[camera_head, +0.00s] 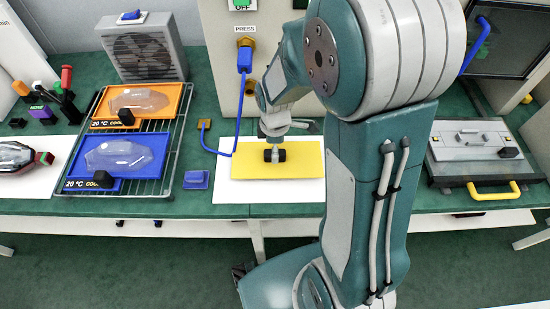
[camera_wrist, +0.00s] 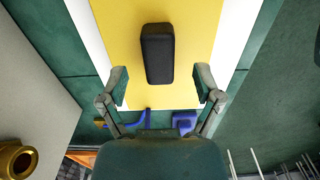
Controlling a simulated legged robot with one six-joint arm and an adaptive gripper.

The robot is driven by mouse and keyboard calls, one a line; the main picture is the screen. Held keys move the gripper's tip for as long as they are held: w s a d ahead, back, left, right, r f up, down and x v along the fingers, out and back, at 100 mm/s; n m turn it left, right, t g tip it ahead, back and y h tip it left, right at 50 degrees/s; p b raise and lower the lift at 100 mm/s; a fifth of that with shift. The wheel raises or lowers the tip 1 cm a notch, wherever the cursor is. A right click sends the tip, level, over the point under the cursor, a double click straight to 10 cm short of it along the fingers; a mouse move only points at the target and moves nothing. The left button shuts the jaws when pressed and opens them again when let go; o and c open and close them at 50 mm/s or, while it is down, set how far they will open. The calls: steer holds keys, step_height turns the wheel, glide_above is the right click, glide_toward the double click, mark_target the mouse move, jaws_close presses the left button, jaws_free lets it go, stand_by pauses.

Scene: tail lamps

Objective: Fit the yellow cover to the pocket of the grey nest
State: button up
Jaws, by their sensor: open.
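The yellow cover (camera_head: 250,172) is a flat plate with a black block-shaped grip (camera_head: 282,156) on top. It lies on a white sheet (camera_head: 222,189) on the green bench, in front of the press column. In the wrist view the yellow cover (camera_wrist: 205,25) fills the upper middle, and its black grip (camera_wrist: 158,53) stands upright from it. My gripper (camera_wrist: 161,85) is open and empty, its fingers apart on both sides of the lower end of the grip. In the head view my gripper (camera_head: 274,146) is just above the cover.
A grey fixture (camera_head: 466,140) with a black knob and a yellow handle (camera_head: 494,191) stands at right, beyond my arm. A wire rack at left holds an orange tray (camera_head: 179,98) and a blue tray (camera_head: 152,182) with clear lenses. A blue hose (camera_head: 239,112) hangs left of the cover.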

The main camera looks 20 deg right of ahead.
step_height(320, 180, down, 2)
steer(key=shift+f, duration=0.1)
steer(key=shift+d+f, duration=0.1)
steer(key=shift+d, duration=0.25)
steer(key=shift+a, duration=0.15)
jaws_close()
steer(key=shift+w+r, duration=0.1)
steer(key=shift+r, duration=0.5)
steer(key=s+d+r, duration=0.9)
steer(key=d+r, duration=0.1)
steer(key=r, duration=0.2)
steer(key=shift+s+d, duration=0.25)
